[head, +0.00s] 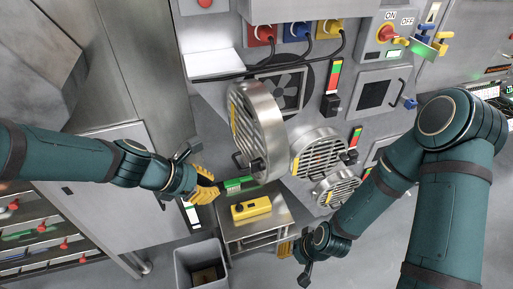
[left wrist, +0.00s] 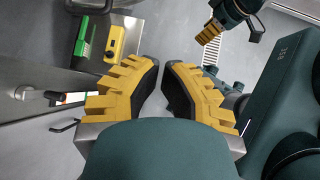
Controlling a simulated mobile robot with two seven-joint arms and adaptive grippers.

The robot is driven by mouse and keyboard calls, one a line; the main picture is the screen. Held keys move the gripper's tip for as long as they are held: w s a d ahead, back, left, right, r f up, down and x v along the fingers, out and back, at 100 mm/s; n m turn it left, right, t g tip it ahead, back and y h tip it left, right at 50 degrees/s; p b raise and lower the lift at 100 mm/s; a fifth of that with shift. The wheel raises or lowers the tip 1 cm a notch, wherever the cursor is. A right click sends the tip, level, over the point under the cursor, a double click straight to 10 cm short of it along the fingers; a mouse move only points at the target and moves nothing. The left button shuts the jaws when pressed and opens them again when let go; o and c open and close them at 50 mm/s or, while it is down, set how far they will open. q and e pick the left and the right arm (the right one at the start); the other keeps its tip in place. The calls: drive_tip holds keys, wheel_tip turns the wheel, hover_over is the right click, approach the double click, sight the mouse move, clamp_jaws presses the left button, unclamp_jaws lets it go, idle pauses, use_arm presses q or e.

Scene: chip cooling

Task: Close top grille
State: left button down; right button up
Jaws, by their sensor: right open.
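The top grille (head: 248,128), a large round metal ring with slats, is swung out from the panel. The fan opening (head: 290,88) shows uncovered behind it. My left gripper (head: 208,188) is below and left of the grille, apart from it. In the left wrist view its yellow fingers (left wrist: 160,72) have tips close together with nothing seen between them; how far they are apart is unclear. My right gripper (head: 288,250) is low, below the smaller grilles, open and away from the top grille. It also shows in the left wrist view (left wrist: 212,30).
Two smaller round grilles, a middle one (head: 320,152) and a lower one (head: 336,187), sit below right. A small metal table (head: 232,222) holds a yellow device (head: 251,208) and a green-handled item (head: 240,184). A grey bin (head: 182,262) stands below. Cables hang above the fan opening.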

use_arm(q)
drive_tip(key=w+d+f+b, duration=0.1)
drive_tip(key=w+d+f, duration=0.1)
drive_tip(key=d, duration=0.3)
drive_tip(key=w+d+f+b, duration=0.2)
drive_tip(key=w+d, duration=0.1)
drive_tip(key=d, duration=0.2)
drive_tip(key=shift+w+d+f+n+b, duration=0.2)
drive_tip(key=shift+f+n+b, duration=0.1)
drive_tip(key=shift+n, duration=0.1)
use_arm(e)
drive_tip(key=shift+w+f, duration=0.15)
drive_tip(key=shift+f, duration=0.6)
drive_tip(key=shift+w+f, duration=0.15)
drive_tip(key=shift+f, duration=0.6)
use_arm(q)
drive_tip(key=shift+d, duration=0.15)
use_arm(e)
drive_tip(key=shift+f, duration=0.1)
